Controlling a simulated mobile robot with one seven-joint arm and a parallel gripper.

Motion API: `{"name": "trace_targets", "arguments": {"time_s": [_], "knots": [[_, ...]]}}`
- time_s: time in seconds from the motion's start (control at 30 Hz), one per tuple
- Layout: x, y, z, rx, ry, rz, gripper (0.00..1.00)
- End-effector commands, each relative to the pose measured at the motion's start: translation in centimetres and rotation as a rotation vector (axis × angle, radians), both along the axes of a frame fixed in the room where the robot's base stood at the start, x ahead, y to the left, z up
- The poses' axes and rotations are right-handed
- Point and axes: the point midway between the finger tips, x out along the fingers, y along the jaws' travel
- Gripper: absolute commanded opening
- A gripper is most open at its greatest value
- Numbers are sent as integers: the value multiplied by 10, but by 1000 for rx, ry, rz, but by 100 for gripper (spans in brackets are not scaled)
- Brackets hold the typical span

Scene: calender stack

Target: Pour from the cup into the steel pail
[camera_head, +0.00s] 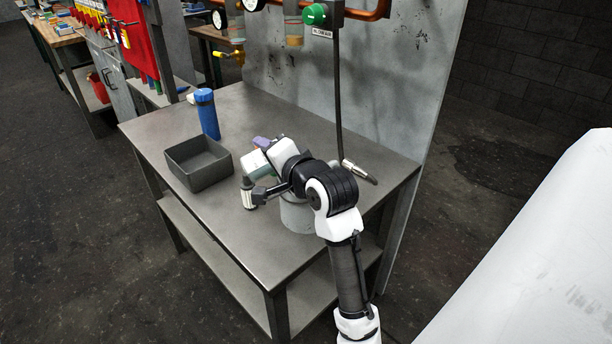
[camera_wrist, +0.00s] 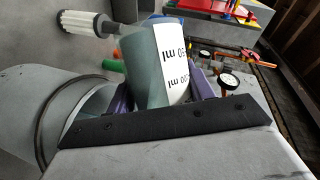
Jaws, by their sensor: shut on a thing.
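The cup (camera_wrist: 146,65) is a greenish see-through vessel with a white label marked in ml. My gripper (camera_wrist: 165,88) is shut on it, with a purple finger on each side. In the head view the cup (camera_head: 257,164) shows beside my gripper (camera_head: 261,150), above the table and seemingly tilted. Its contents cannot be made out. The steel pail (camera_head: 297,216) stands on the table, largely hidden behind my arm. In the wrist view the pail (camera_wrist: 45,88) is at the left, with a dark wire handle, beside the cup. No stream shows.
A grey open bin (camera_head: 198,175) and a blue bottle (camera_head: 208,116) stand on the steel table (camera_head: 240,240) to the left. A small grey-and-black cylinder (camera_head: 248,194) stands near the cup. A metal tool (camera_head: 358,172) lies at the right, near the back wall and pipes.

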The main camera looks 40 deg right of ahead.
Motion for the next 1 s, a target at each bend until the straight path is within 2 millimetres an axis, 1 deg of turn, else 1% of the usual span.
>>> {"name": "trace_targets", "arguments": {"time_s": [0.73,1.0], "knots": [[-1,-1,-4,74,-33,0,22],[-1,-3,-2,102,-45,-1,22]]}}
